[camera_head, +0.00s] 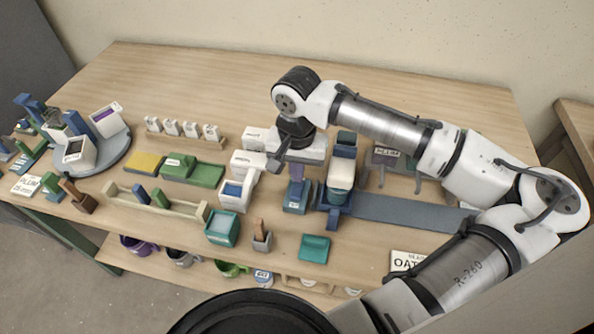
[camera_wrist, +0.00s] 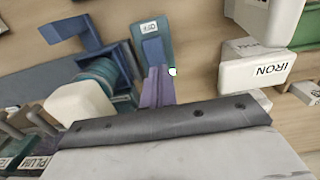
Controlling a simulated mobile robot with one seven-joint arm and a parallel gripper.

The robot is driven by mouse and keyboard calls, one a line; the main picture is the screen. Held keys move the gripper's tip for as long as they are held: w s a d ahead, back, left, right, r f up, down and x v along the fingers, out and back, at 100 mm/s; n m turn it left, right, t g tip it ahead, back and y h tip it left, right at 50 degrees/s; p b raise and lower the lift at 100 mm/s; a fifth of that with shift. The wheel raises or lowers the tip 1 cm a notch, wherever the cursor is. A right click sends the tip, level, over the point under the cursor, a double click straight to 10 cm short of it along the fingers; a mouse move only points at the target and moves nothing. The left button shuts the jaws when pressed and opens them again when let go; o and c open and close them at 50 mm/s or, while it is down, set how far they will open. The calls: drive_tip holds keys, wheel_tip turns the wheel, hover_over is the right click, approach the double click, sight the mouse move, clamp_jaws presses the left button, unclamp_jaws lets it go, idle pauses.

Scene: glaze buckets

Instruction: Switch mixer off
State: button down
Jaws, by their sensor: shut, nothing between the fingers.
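The mixer (camera_head: 340,178) is a blue stand with a whitish bucket on it, right of centre on the bench. Left of it stands a blue switch box (camera_head: 297,198) with a purple lever. In the wrist view the switch plate (camera_wrist: 152,45) carries a label that seems to read OFF, and the purple lever (camera_wrist: 153,90) rises toward the camera. My gripper (camera_head: 297,166) is shut and empty, just above the switch. I cannot tell whether its fingertips touch the lever.
A white IRON container (camera_wrist: 258,70) stands close beside the switch. A teal box (camera_head: 222,228) and a small pot with a brown handle (camera_head: 261,237) stand in front to the left. A blue-grey strip (camera_head: 405,212) runs right. The back of the bench is clear.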

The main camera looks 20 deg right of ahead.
drive_tip(key=shift+f, duration=0.6)
drive_tip(key=shift+w+p, duration=0.1)
drive_tip(key=shift+p, duration=0.45)
drive_tip(key=shift+f, duration=0.15)
drive_tip(key=shift+g, duration=0.3)
drive_tip(key=shift+s+a+r, duration=0.25)
drive_tip(key=shift+s+a, duration=0.15)
drive_tip(key=shift+s, duration=0.25)
